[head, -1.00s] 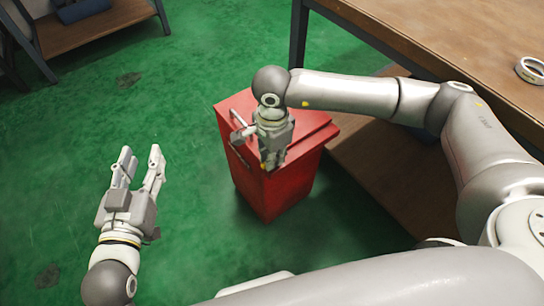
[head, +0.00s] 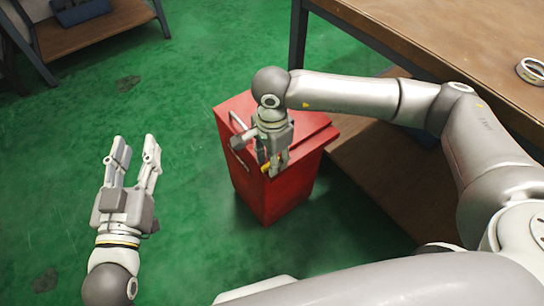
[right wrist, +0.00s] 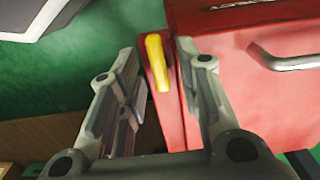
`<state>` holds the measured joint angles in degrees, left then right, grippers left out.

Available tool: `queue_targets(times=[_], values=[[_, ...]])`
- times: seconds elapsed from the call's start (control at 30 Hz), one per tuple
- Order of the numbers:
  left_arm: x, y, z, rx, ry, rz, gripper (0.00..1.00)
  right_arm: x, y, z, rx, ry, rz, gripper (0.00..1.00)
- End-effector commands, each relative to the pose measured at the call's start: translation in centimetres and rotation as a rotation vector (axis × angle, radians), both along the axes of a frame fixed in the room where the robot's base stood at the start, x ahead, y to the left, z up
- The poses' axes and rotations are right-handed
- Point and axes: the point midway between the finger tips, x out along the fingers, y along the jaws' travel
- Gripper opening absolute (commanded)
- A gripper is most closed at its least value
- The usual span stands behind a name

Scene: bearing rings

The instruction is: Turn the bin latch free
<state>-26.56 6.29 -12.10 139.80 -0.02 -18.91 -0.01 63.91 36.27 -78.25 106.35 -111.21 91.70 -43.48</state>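The red bin (head: 270,195) stands on the green floor, with a lid on top and a metal bar handle (head: 238,124), also in the right wrist view (right wrist: 285,60). The yellow latch (right wrist: 158,62) is on the bin's side, just below the lid, and shows as a small yellow spot in the head view (head: 265,168). My right gripper (head: 277,172) points down at the bin's front. In the right wrist view its fingers are apart, with the latch in the gap between them; contact is not clear. My left gripper (head: 136,142) is open and empty, over the floor left of the bin.
A wooden workbench (head: 430,40) stands at the right, with a lower shelf (head: 370,150) close beside the bin. A pale ring (head: 530,70) lies on the bench. Another shelf unit (head: 95,35) is at the back left. Floor left of the bin is clear.

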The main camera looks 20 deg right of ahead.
Motion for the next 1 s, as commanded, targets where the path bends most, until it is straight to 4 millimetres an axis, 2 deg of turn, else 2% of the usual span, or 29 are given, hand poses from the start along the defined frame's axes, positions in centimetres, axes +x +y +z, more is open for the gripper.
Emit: queue_targets(times=[0.27, 0.37, 0.47, 0.8, 1.0], values=[[0.0, 0.0, -0.1, 0.001, 0.005, 0.001, 0.40, 0.0, 0.0, 0.0, 0.000, 0.001, -0.001, 0.34], [0.0, 0.0, -0.2, 0.001, 0.005, 0.001, 0.40, 0.0, 0.0, 0.7, 0.000, 0.000, -0.002, 0.34], [0.0, 0.0, -0.1, 0.001, 0.004, 0.001, 0.40, 0.1, 0.0, 2.2, 0.001, -0.004, -0.001, 0.34], [0.0, 0.0, -0.1, 0.001, 0.003, 0.000, 0.40, 0.1, 0.0, 9.2, 0.001, -0.003, -0.001, 0.34], [0.0, 0.0, -0.1, 0.001, 0.003, 0.000, 0.40, 0.0, 0.0, 11.5, -0.001, -0.001, -0.001, 0.34]])
